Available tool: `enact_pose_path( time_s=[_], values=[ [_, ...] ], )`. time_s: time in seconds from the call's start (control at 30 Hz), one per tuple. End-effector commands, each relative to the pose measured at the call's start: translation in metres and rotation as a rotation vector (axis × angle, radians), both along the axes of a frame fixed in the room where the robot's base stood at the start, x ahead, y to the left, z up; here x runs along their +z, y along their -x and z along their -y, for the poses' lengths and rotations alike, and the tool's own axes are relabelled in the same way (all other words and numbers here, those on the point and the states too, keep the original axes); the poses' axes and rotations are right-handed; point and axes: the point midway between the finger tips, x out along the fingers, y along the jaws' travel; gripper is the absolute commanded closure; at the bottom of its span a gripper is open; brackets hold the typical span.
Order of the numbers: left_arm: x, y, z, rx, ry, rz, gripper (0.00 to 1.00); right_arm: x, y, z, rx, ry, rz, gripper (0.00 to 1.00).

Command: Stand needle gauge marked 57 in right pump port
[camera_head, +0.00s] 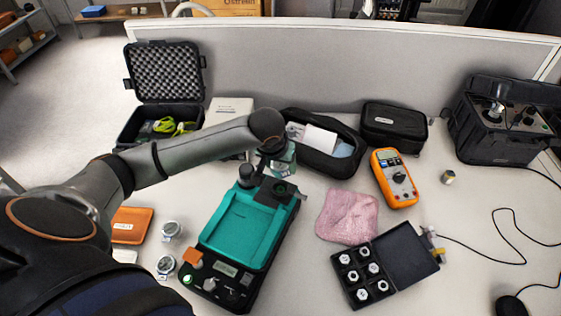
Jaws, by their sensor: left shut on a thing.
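The pump (287,222) is a black unit with a teal tray, on the table in front of me. Its right port (282,188) is at the far right corner, and a dark upright cylinder (247,176) stands at the far left corner. My left gripper (279,165) points down just above and behind the right port. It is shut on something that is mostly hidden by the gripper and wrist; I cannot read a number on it. Two round gauges (171,229) (166,265) lie on the table left of the pump. Their markings are too small to read. My right gripper is not in view.
Right of the pump are a pink cloth (348,216), a black case of fittings (400,255) and an orange multimeter (394,178). Behind are an open foam-lined case (165,75), black pouches (394,125) and a grey partition (330,65). A cable crosses the right side.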

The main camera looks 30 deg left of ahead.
Motion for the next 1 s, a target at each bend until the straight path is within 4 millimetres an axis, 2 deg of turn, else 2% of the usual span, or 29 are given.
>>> enact_pose_path(
  time_s=[0.2, 0.6, 1.0],
  values=[
    [-0.016, 0.001, 0.000, -0.001, -0.001, -0.002, 0.99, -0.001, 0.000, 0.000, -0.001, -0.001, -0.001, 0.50],
    [-0.041, 0.000, 0.000, -0.001, -0.001, 0.002, 0.99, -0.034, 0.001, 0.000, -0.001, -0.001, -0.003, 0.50],
    [-0.055, 0.000, 0.000, 0.000, 0.000, 0.000, 0.99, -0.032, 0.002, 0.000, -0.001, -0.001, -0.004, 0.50]
  ],
)
